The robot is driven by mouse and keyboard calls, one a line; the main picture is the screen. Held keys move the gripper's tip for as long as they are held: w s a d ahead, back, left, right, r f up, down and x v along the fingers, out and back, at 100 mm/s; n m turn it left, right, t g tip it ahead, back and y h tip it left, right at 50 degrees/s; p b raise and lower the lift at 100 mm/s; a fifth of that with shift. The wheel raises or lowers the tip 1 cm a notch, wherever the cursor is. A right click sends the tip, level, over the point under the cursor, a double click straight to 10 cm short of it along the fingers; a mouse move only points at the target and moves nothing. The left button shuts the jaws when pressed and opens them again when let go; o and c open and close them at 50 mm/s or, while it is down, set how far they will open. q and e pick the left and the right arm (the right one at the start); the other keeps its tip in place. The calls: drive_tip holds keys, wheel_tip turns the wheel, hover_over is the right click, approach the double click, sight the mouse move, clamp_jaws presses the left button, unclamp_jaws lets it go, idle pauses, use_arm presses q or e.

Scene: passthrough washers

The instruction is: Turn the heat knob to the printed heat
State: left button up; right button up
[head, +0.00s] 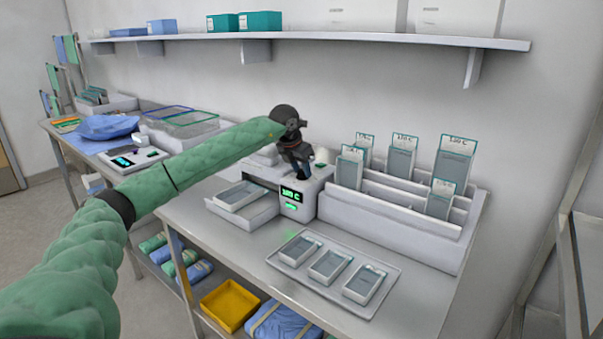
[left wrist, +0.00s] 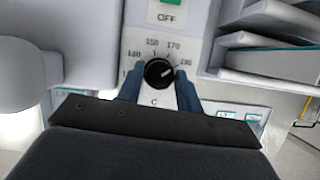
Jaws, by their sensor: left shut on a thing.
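The black heat knob (left wrist: 159,72) shows in the left wrist view on a white dial plate with printed numbers around it and a C below. Its white pointer line aims up and to the right, roughly toward the right-hand number. My left gripper (left wrist: 159,84) is shut on the knob, with one blue finger on each side. In the head view my left gripper (head: 299,170) reaches down onto the white sealer (head: 312,190), so the knob is hidden there. The sealer's green display (head: 291,195) shows a number with C, too small to read surely. My right gripper is not in view.
A white rack (head: 395,215) right of the sealer holds several pouches with printed heats; one large pouch (head: 455,157) seems to read 130 C. A tray (head: 378,305) with three small packs lies in front. A shelf (head: 330,38) runs above. An OFF label (left wrist: 167,17) sits above the dial.

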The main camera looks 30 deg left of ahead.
use_arm(q)
drive_tip(key=shift+a+f+m+h, duration=0.1)
drive_tip(key=shift+m+h, duration=0.2)
drive_tip(key=shift+m, duration=0.5)
drive_tip(key=shift+m+b, duration=0.3)
drive_tip(key=shift+b, duration=0.05)
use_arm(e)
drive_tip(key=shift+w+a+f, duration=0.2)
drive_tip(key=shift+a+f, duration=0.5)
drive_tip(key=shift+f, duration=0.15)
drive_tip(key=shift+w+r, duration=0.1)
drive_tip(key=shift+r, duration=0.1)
use_arm(q)
drive_tip(key=o, duration=1)
